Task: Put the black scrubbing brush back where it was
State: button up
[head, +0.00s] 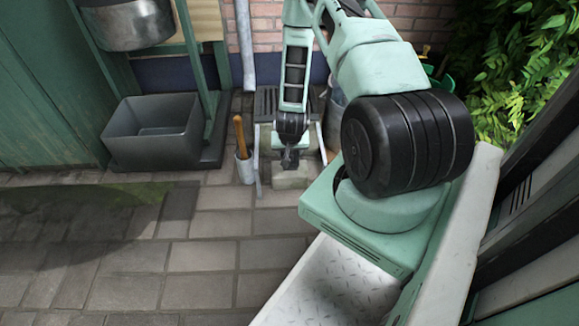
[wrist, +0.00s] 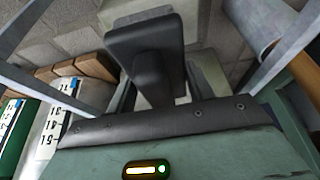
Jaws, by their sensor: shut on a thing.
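My gripper (head: 289,158) points down, low over the paving at the foot of the brick wall, between two light grey uprights. In the wrist view a black thing (wrist: 145,50), with a broad block and a narrower stem, sits at the front of my gripper. It appears to be the black scrubbing brush, and my gripper is shut on it. Its far side is hidden. A pale grey block (head: 291,179) shows just under my gripper in the head view. I cannot tell whether the brush touches it.
A pale holder (head: 244,171) with a wooden-handled tool (head: 239,132) stands close left of my gripper. A grey trough (head: 152,131) is further left, with a metal bucket (head: 126,25) above. Number-marked cards (wrist: 50,130) show at left in the wrist view. Front paving is clear.

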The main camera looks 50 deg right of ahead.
aim_at(290, 154)
jog(key=shift+f+b, duration=1.25)
jog(key=shift+f, duration=1.25)
jog(key=o, duration=1.2)
jog(key=shift+r, duration=0.15)
jog(key=p+v, duration=0.6)
jog(key=v, duration=0.6)
jog(key=shift+p, duration=0.4)
jog(key=w+a+r+n+t+y, duration=0.1)
jog(key=w+a+r+n, duration=0.15)
jog(key=a+r, duration=0.2)
jog(key=w+a+r+n+y, duration=0.1)
jog(key=w+a+r, duration=0.3)
jog(key=a, duration=0.2)
jog(key=s+a+r+n+g+y, duration=0.1)
jog(key=a+r+n+y, duration=0.15)
jog(key=a+r, duration=0.4)
jog(key=s+a+r+n+y, duration=0.1)
jog(key=a+r+n, duration=0.25)
jog(key=a, duration=0.55)
jog(key=s+a+r+n+g, duration=0.1)
jog(key=s+a+r+n, duration=0.3)
jog(key=s+r, duration=0.3)
jog(key=s+a+r+n+g+h, duration=0.1)
jog(key=s+a+r+n, duration=0.3)
jog(key=s+a+r, duration=0.3)
jog(key=s, duration=0.5)
jog(key=shift+a+g, duration=0.2)
jog(key=shift+g, duration=0.2)
